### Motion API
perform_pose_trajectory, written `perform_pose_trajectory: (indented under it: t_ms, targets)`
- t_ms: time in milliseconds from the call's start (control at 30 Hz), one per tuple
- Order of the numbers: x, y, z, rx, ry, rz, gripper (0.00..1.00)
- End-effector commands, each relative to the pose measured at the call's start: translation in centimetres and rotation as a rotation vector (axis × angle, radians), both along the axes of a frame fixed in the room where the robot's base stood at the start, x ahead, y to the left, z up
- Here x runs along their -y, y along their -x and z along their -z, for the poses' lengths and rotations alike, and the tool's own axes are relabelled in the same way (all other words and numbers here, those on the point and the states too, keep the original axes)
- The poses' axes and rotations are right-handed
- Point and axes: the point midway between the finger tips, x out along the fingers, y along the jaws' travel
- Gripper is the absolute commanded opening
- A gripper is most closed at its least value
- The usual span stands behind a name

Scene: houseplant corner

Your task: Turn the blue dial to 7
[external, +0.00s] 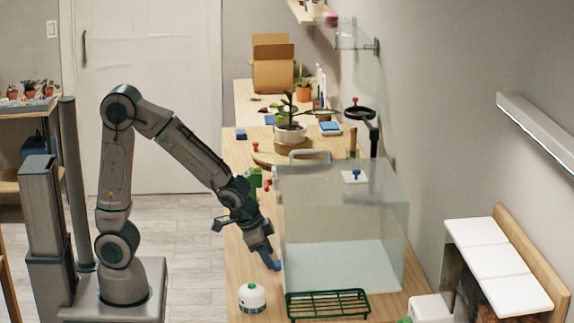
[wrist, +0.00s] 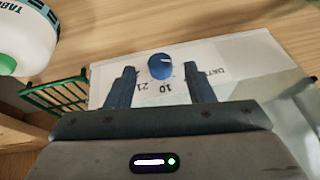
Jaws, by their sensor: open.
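The blue dial (wrist: 160,66) is a round knob on a white panel (wrist: 235,57) in the wrist view. Printed figures, including 10 and 21, and letters show on the panel, some cut off by my fingers. My gripper (wrist: 159,70) is open, with one dark blue finger on each side of the dial and a gap to each. I cannot tell how deep the fingertips reach around it. I cannot read which figure the dial points to. In the external view my gripper (external: 269,257) points down at the front left corner of the glass tank (external: 345,220), with a blue spot there.
The tank's glass wall is close on the right. A potted plant (external: 290,131) stands farther back.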

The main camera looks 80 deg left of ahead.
Motion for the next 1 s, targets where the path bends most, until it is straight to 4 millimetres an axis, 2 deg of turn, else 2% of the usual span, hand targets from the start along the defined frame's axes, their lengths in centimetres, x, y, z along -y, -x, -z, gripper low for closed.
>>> perform_pose_trajectory:
  t_ms: [33,200,567,600,700,767,1000]
  targets:
    - [-0.1,-0.2,0.8,-0.004,-0.001,-0.002,0.48]
    - [-0.3,-0.9,2.1,-0.001,0.000,-0.001,0.48]
    - [-0.3,-1.1,2.5,0.000,0.000,0.000,0.48]
    - [-0.3,-1.1,2.5,0.000,0.000,0.000,0.46]
    - [-0.3,-1.1,2.5,0.000,0.000,0.000,0.18]
    - [-0.3,-1.1,2.5,0.000,0.000,0.000,0.04]
    - [-0.2,-1.1,2.8,0.001,-0.012,0.004,0.04]
